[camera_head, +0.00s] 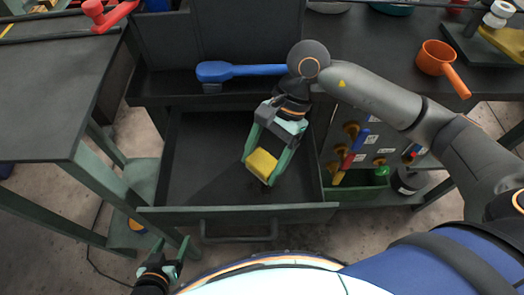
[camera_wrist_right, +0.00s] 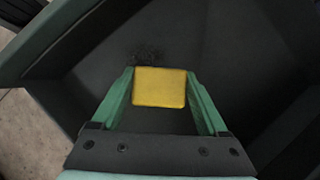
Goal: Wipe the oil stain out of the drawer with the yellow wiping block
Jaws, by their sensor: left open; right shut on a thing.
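The yellow wiping block (camera_head: 262,164) is held between the green fingers of my right gripper (camera_head: 265,160), inside the open drawer (camera_head: 190,190). In the right wrist view the block (camera_wrist_right: 160,87) sits between both fingertips, over the dark drawer floor. I cannot tell whether it touches the floor. A dark speckled oil stain (camera_wrist_right: 148,54) shows just beyond the block in that view. In the head view the stain is mostly hidden by the gripper and block. My left gripper (camera_head: 165,262) is open and empty, low at the left, outside the drawer front.
The drawer has raised walls and a front handle (camera_head: 238,237). A blue brush-like tool (camera_head: 240,71) lies on the ledge behind it. An orange dipper (camera_head: 437,58) lies on the bench.

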